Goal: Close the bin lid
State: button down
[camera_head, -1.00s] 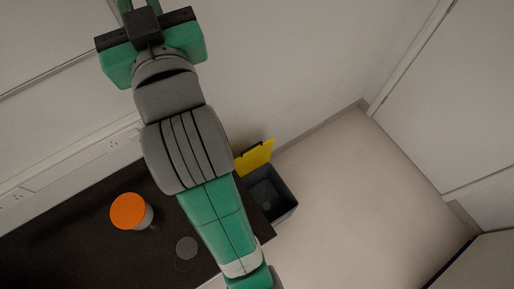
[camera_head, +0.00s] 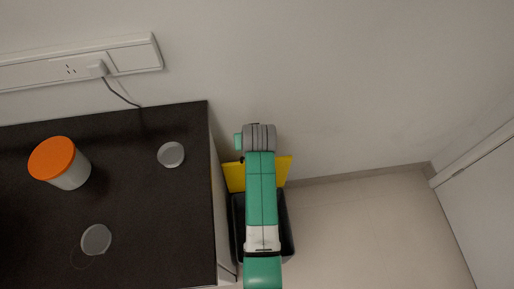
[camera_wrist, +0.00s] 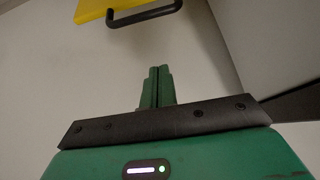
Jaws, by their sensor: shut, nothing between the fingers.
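The bin (camera_head: 288,228) is a dark open box on the floor, right of the black-topped counter, partly hidden under my arm in the head view. Its yellow lid (camera_head: 235,178) stands raised at the bin's wall side, its middle covered by my arm. In the wrist view the lid (camera_wrist: 92,9) shows at the top left, with a black bar-like handle (camera_wrist: 145,17) along its edge. My gripper (camera_wrist: 160,70) is shut and empty, its green fingers together, below the handle in the picture and apart from it. In the head view my fingertips are hidden.
The black counter (camera_head: 150,225) holds an orange-lidded jar (camera_head: 52,158) and two clear round dishes (camera_head: 171,154) (camera_head: 96,240). A wall socket strip (camera_head: 80,66) with a plugged cable is behind it. The floor (camera_head: 370,235) right of the bin is clear.

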jog(key=shift+w+f+b, duration=0.25)
jog(key=shift+f+b, duration=1)
jog(key=shift+f, duration=0.85)
jog(key=shift+w+f+b, duration=0.2)
jog(key=shift+f+b, duration=1)
jog(key=shift+f, duration=0.85)
